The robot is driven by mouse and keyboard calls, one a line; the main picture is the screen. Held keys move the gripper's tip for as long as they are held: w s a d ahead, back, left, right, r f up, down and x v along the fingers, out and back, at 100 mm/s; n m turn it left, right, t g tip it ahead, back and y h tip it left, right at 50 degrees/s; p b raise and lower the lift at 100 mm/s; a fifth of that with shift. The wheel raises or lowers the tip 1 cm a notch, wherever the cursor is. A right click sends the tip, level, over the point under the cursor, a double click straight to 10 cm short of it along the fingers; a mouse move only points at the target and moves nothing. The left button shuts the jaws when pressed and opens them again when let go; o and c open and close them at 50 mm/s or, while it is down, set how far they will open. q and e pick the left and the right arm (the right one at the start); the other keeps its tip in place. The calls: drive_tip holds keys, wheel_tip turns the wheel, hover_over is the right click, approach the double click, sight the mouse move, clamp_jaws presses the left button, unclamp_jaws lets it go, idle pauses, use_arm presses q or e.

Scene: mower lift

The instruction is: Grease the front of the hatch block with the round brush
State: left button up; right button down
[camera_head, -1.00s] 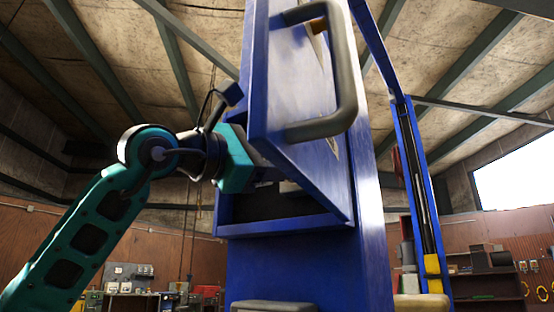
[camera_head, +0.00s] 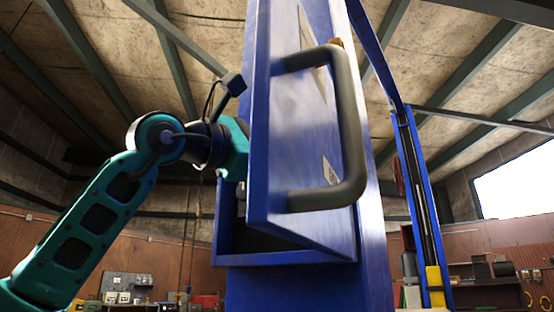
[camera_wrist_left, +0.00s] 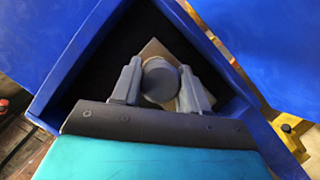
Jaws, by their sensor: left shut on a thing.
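A blue hatch door (camera_head: 300,120) with a thick grey handle (camera_head: 345,150) stands open in front of a blue cabinet (camera_head: 375,240) in the head view. My left arm reaches in from the left, and its gripper is hidden behind the door there. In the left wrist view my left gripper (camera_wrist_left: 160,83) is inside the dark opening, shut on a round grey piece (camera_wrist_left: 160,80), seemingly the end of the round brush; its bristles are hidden. A tan block face (camera_wrist_left: 153,50), perhaps the hatch block, shows just behind it; contact cannot be told. My right gripper is out of view.
The blue rim (camera_wrist_left: 235,105) of the opening lies close around my left gripper. A blue post (camera_head: 424,200) with a yellow part (camera_head: 435,280) stands at the right. Shelves and workbenches are far behind.

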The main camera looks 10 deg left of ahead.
use_arm(q)
drive_tip(key=shift+r, duration=1.85)
drive_tip(key=shift+f, duration=0.1)
drive_tip(key=shift+f+b, duration=5.6)
drive_tip(key=shift+f, duration=1.45)
wheel_tip(320, 180, up, 11)
drive_tip(key=p, duration=1.1)
drive_tip(key=shift+a+f, duration=0.1)
drive_tip(key=shift+a, duration=0.05)
drive_tip(key=shift+r, duration=1.7)
